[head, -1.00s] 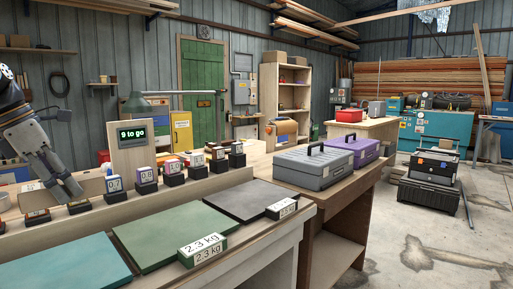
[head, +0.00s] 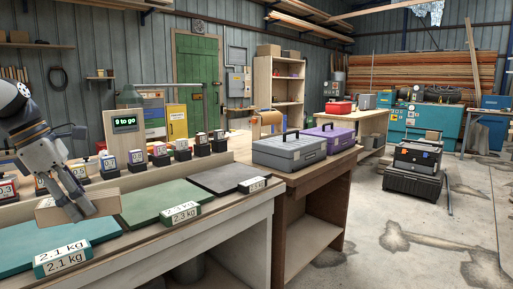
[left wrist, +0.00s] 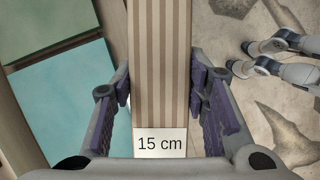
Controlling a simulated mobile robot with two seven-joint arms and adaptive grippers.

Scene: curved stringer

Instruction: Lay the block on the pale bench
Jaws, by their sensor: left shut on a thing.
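My left gripper (head: 72,207) is shut on the block (head: 101,205), a pale wooden bar, which shows above the teal and green mats in the head view. In the left wrist view the block (left wrist: 160,65) has brown stripes and a "15 cm" label, and the left gripper's purple pads (left wrist: 160,100) stand on both sides of it. The near bench (head: 228,218) has a pale wooden top and carries the mats. Another pale bench (head: 358,123) stands farther back. Grey jointed parts, likely my right gripper (left wrist: 243,57), show over the floor; their state is unclear.
On the near bench lie a teal mat (head: 35,238), a green mat (head: 150,203) and a dark mat (head: 220,178), with weight labels. Small labelled blocks stand in a row behind. A brown bench (head: 310,182) carries grey and purple toolboxes. Open floor lies right.

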